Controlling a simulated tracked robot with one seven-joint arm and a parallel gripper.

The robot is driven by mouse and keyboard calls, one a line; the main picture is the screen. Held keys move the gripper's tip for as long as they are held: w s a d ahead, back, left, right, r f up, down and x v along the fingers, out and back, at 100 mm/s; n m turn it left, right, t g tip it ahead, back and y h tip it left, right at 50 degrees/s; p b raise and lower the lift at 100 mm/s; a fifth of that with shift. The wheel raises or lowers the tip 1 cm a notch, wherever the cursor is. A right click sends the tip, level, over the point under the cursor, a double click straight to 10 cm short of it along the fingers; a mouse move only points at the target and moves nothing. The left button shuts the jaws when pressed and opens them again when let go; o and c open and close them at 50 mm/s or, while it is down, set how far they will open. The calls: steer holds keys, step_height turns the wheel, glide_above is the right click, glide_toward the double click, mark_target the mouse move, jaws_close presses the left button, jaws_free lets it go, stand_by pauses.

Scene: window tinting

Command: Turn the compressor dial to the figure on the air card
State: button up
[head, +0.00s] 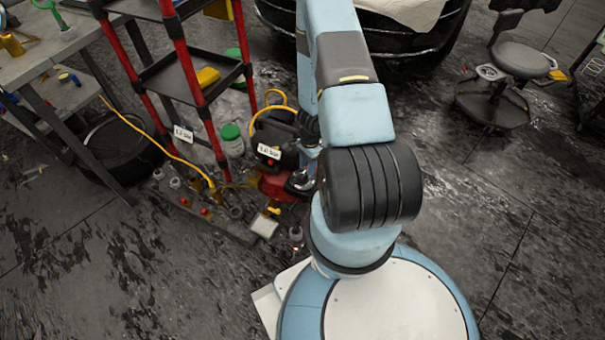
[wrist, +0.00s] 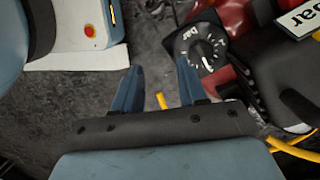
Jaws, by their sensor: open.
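The compressor dial (wrist: 203,47) is a dark round knob with a white pointer and pale scale marks on a black square plate marked "bar". It is at the upper right in the wrist view, and the pointer slants toward the picture's lower right. The red and black compressor (head: 274,184) stands left of my arm in the head view. A white card (head: 269,152) on it ends in "bar"; its figure is too small to read surely. In the wrist view the card (wrist: 299,18) is cut off. My gripper (wrist: 156,72) is open and empty, left of and apart from the dial.
A second white "bar" card (head: 183,133) hangs by the red-posted shelf rack (head: 187,75). Yellow hoses (head: 148,137) run near the compressor. A low platform with fittings (head: 205,209) lies left of it. The floor at lower left is clear.

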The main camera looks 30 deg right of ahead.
mark_target(302, 175)
steer(key=w+d+n+t+h, duration=0.1)
steer(key=w+n+t+h, duration=0.1)
steer(key=w+n, duration=0.35)
steer(key=shift+m, duration=0.35)
steer(key=f, duration=1.3)
steer(key=shift+w, duration=0.2)
jaws_close()
